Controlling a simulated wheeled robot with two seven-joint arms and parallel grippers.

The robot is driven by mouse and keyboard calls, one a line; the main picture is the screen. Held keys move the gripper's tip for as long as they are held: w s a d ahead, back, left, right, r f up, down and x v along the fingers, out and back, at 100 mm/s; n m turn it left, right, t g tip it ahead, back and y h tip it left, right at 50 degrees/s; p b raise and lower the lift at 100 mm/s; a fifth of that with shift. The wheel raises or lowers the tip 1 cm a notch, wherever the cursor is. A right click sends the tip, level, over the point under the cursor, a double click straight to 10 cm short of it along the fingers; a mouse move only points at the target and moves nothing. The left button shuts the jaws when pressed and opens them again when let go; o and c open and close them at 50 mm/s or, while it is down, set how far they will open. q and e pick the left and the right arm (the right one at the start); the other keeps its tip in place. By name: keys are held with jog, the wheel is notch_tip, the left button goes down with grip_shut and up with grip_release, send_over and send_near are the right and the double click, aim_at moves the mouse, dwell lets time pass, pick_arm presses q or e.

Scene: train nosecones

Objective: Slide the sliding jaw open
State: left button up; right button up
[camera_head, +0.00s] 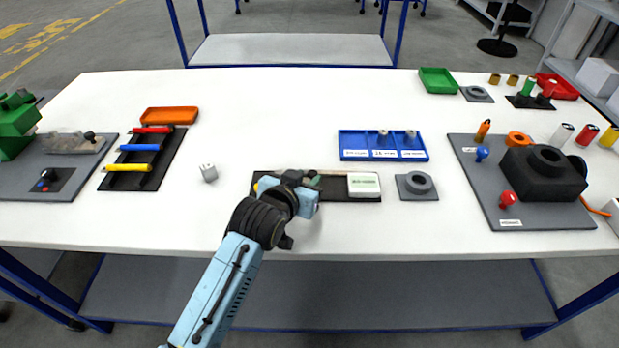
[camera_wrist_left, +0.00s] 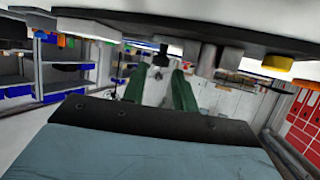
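A black base plate (camera_head: 335,196) lies near the table's front edge, with a white block (camera_head: 363,185) bearing a green label on its right part. I cannot clearly pick out the sliding jaw, as my left wrist covers the plate's middle-left part. My left gripper (camera_head: 315,181) is over this part. In the left wrist view, the two green fingers of the gripper (camera_wrist_left: 159,90) stand apart with a gap between them. A dark knob-like part (camera_wrist_left: 161,55) hangs from the plate's dark edge (camera_wrist_left: 150,28) beyond them. I cannot tell whether the fingers touch it. My right gripper is not in view.
A grey block with a ring (camera_head: 417,185) stands just right of the plate. A blue tray (camera_head: 384,156) is behind it. A grey board with a black housing (camera_head: 543,174) is at the right.

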aim_at(306, 178)
pick_arm(q)
jog(key=shift+x, duration=0.95)
jog(key=shift+w+d+f, duration=0.1)
jog(key=shift+w, duration=0.15)
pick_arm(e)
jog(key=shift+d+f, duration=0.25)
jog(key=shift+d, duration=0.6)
pick_arm(q)
grip_shut()
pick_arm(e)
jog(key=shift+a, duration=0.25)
